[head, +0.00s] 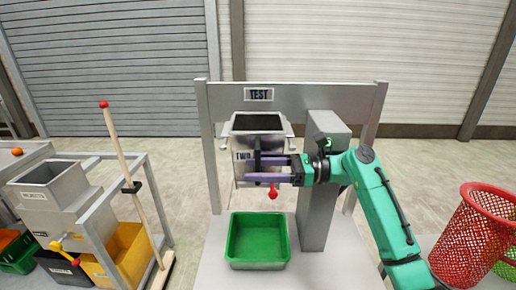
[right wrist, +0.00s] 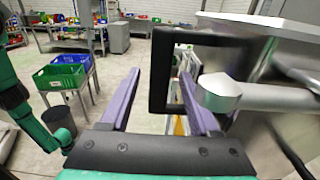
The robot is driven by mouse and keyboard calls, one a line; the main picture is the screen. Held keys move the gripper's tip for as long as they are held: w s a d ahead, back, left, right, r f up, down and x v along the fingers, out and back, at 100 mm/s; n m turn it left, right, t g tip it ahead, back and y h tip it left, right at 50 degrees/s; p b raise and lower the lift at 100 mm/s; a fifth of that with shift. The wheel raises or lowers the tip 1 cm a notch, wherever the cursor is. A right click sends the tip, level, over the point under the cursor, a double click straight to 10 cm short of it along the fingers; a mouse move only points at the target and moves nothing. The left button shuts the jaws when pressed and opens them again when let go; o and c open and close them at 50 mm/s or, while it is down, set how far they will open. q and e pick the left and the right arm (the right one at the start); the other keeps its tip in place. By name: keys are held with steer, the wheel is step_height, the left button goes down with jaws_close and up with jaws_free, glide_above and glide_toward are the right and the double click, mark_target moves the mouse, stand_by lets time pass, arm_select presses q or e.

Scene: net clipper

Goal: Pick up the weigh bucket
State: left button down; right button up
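The weigh bucket (head: 262,142) is a grey metal box with an open top, hanging in a grey stand (head: 222,92) under a "TEST" label. A red knob (head: 273,193) hangs below it. My right gripper (head: 249,169) is in front of the bucket, its two purple fingers apart. In the right wrist view the bucket's shiny metal side (right wrist: 290,105) fills the right. There a black rectangular handle (right wrist: 160,75) has its near upright bar between my open fingers, with one finger passing into its loop. Contact with the bar cannot be told. My left gripper is not in view.
A green tray (head: 231,246) sits on the stand's base below the bucket. A grey post (head: 318,215) stands to its right. At left are a second hopper rack (head: 150,195) and a wooden pole (head: 124,160) with a red tip. A red basket (head: 466,240) stands at right.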

steer(key=shift+s+d+r, duration=0.1)
steer(key=shift+s, duration=0.1)
jaws_close()
steer(key=shift+w+r, duration=0.1)
stand_by(1.0)
